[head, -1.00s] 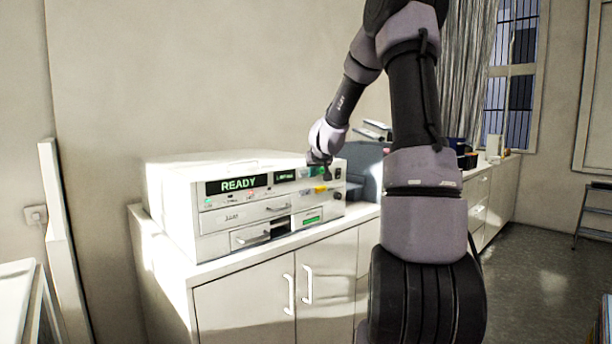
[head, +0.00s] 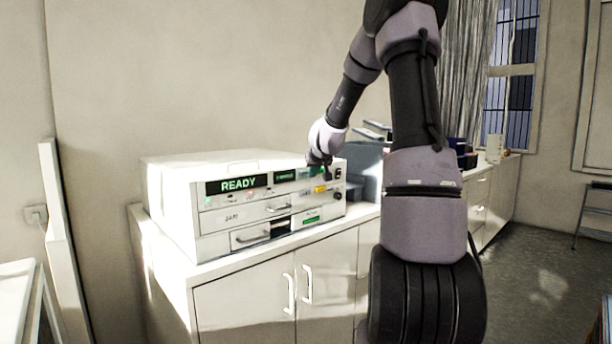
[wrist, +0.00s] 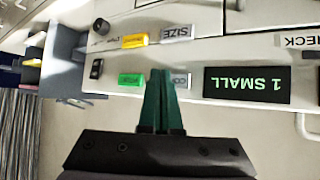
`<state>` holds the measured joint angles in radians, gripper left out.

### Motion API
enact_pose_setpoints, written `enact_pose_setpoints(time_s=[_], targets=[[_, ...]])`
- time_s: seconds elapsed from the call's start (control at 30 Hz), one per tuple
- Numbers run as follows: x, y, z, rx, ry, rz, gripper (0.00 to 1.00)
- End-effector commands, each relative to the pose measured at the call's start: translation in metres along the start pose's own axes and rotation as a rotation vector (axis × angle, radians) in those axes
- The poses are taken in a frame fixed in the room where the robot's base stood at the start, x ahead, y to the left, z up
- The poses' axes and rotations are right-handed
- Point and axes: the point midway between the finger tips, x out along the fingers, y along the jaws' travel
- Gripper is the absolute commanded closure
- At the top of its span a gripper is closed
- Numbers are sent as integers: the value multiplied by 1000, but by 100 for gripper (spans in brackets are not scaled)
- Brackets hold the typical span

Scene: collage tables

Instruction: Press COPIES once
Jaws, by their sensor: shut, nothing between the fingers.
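The white copier-like machine (head: 170,205) stands on a cabinet, its main display reading READY. In the wrist view, which is upside down, a grey label (wrist: 181,81) reads "COP", partly hidden by my fingers. A green button (wrist: 130,79) sits beside it, just left of the fingertips. My gripper (wrist: 161,74) is shut and empty, with its tips at the panel between the green button and the label. I cannot tell whether they touch the panel. A small display (wrist: 246,85) reads "1 SMALL". In the head view my gripper (head: 319,169) covers part of the panel's upper right.
A yellow button (wrist: 134,41) with a SIZE label (wrist: 177,33) lies close by. A black rocker switch (wrist: 97,68) and a dark knob (wrist: 101,26) are at the panel's side. A blue-grey organizer (head: 368,172) stands right of the machine.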

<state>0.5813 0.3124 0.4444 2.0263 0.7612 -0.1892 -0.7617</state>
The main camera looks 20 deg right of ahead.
Motion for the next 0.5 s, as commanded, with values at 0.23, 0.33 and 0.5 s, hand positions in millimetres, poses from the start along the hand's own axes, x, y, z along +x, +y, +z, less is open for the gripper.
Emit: enact_pose_setpoints(time_s=[0.23,0.33,0.5], targets=[[5,-5,-4,0,0,-2,100],[6,-5,-4,0,0,-1,100],[6,-4,-4,0,0,0,100]])
